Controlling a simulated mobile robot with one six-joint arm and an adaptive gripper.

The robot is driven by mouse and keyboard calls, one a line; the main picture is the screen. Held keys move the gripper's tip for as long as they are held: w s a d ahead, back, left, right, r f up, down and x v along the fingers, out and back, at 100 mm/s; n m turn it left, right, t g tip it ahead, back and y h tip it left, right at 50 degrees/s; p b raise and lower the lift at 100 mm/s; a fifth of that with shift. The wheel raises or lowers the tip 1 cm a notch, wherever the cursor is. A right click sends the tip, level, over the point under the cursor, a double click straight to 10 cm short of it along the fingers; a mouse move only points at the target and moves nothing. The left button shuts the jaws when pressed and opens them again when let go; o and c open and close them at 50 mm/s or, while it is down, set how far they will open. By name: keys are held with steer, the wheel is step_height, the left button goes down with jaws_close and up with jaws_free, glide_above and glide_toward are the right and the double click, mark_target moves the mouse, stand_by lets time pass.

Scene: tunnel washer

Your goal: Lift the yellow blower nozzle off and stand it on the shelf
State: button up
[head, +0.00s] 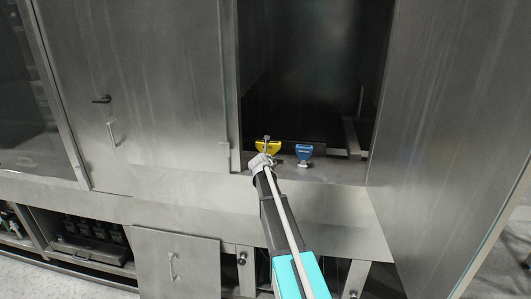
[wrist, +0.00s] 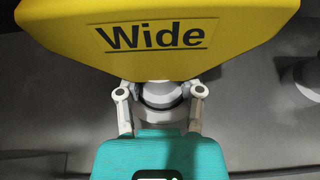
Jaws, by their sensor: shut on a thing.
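The yellow blower nozzle (head: 268,146) is at the front edge of the dark opening in the steel machine. In the wrist view the yellow nozzle (wrist: 160,38) fills the top and bears the word "Wide". My gripper (wrist: 160,100) is shut on the grey neck below the yellow head. In the head view my gripper (head: 262,161) is at the nozzle, and the arm hides the lower part of it. I cannot tell whether the nozzle still touches what is under it. The shelf cannot be told for sure.
A blue nozzle (head: 304,153) stands just right of the yellow one on the steel ledge (head: 340,172). A large steel panel (head: 450,120) bounds the opening on the right. A closed door with a handle (head: 111,132) is at left. Open lower bays (head: 80,240) are below.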

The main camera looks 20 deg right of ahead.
steer(key=shift+r+p, duration=0.15)
steer(key=shift+p, duration=0.15)
jaws_close()
steer(key=shift+w+r, duration=0.1)
steer(key=shift+r, duration=0.1)
step_height(320, 180, up, 2)
steer(key=shift+r+p, duration=0.1)
steer(key=shift+p, duration=1.1)
steer(key=s+d+r+p, duration=0.6)
steer(key=s+r+p, duration=0.4)
steer(key=s, duration=0.2)
steer(key=shift+s, duration=0.35)
steer(key=shift+d, duration=0.1)
